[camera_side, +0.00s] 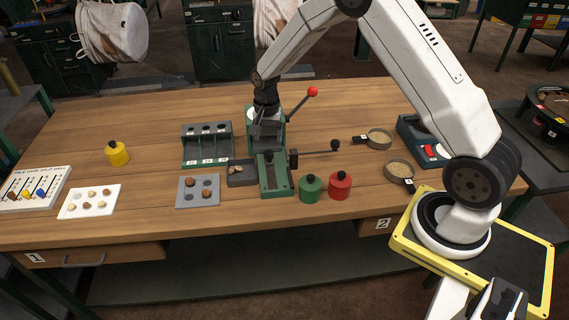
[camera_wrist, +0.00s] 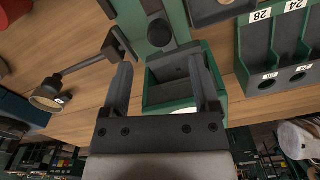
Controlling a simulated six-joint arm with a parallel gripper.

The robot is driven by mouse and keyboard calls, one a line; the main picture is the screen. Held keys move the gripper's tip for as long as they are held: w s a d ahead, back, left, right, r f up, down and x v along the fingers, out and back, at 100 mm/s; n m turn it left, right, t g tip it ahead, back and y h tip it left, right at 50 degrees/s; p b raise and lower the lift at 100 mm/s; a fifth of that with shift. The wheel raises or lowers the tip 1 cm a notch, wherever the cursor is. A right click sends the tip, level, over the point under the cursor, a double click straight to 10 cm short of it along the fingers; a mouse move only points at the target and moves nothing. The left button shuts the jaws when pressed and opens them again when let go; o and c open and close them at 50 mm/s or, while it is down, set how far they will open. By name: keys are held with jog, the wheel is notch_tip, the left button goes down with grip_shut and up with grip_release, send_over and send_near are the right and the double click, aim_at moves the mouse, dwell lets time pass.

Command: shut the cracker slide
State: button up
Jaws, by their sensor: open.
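The cracker is a green fixture in the middle of the bench, with a long green bed (camera_side: 274,178) at its front. A green plate with a round black knob (camera_wrist: 159,32) shows at the top of the wrist view; the knob also shows on the cracker in the side view (camera_side: 269,155). I take this for the slide. My gripper (camera_wrist: 160,64) is open, its two fingers either side of a dark block and a green open-topped housing (camera_wrist: 165,95). The knob lies beyond the fingertips. In the side view my gripper (camera_side: 265,118) is over the cracker's rear, partly hiding it.
Green (camera_side: 311,188) and red (camera_side: 340,186) jars stand close at front right. A numbered green rack (camera_side: 207,146) is left.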

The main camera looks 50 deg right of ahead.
jog(key=shift+r, duration=1.1)
jog(key=c, duration=0.5)
jog(key=shift+s+a+f+n, duration=0.1)
jog(key=shift+s+a+n, duration=0.05)
jog(key=shift+n, duration=0.15)
jog(key=c, duration=0.4)
jog(key=shift+s+a+f+n, duration=0.1)
jog(key=shift+s+a+n, duration=0.1)
jog(key=shift+n, duration=0.2)
grip_shut()
jog(key=s+a+n+t+h, duration=0.2)
jog(key=a+n, duration=0.4)
jog(key=n, duration=1.1)
jog(key=s+a+n+t+h, duration=0.2)
jog(key=s+a+n+h, duration=0.2)
jog(key=n, duration=1.3)
jog(key=shift+s+a+f+n+t+h, duration=0.35)
jog(key=shift+a+h, duration=0.55)
jog(key=shift+a, duration=0.3)
